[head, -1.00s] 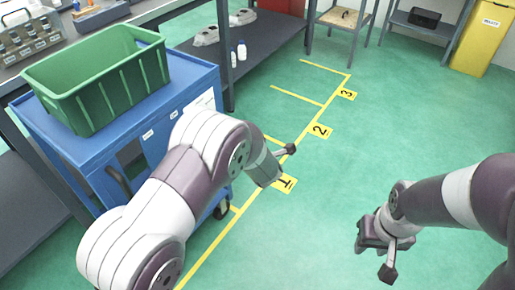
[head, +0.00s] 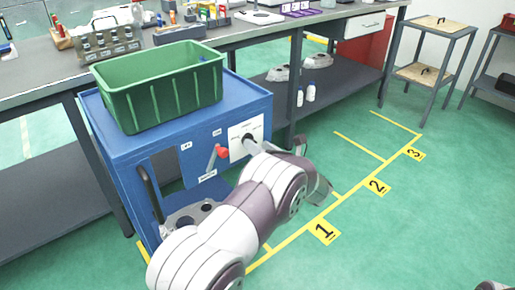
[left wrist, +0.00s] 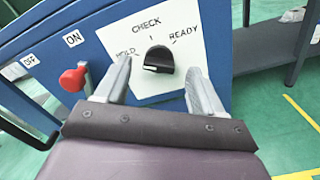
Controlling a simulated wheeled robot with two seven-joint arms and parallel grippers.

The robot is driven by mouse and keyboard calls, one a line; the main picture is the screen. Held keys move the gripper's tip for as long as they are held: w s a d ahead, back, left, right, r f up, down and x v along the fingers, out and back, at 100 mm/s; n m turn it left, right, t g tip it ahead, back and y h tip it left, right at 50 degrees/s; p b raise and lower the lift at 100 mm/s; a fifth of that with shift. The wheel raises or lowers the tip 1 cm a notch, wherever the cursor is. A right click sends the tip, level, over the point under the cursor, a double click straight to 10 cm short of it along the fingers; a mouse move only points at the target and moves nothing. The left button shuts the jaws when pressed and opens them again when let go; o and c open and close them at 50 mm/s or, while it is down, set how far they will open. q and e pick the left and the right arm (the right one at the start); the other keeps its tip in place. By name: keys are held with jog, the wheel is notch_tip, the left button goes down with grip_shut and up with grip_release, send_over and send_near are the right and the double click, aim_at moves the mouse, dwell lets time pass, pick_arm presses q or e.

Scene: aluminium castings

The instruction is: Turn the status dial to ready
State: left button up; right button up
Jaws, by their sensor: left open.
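The status dial is a black knob (left wrist: 158,60) on a white plate (left wrist: 172,88) lettered HOLD at left, CHECK at top and READY at right. I cannot tell for sure which word the knob points to. The plate (head: 236,134) is on the side of the blue cart in the head view. My left gripper (left wrist: 160,67) is open, its two fingers reaching toward the plate, one on each side of the knob. No finger clearly touches the knob. My right gripper does not show clearly; only a dark sliver is at the lower right edge of the head view.
A red lever (left wrist: 73,78) with ON and OFF labels is left of the plate. The blue cart (head: 110,140) carries a green crate (head: 150,105). A workbench (head: 250,40) stands behind. The green floor (head: 400,235) to the right is open, with yellow numbered markings.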

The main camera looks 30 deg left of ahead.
pick_arm(q)
jog(key=shift+x, duration=0.9)
jog(key=c, duration=1.1)
jog(key=shift+o, duration=0.2)
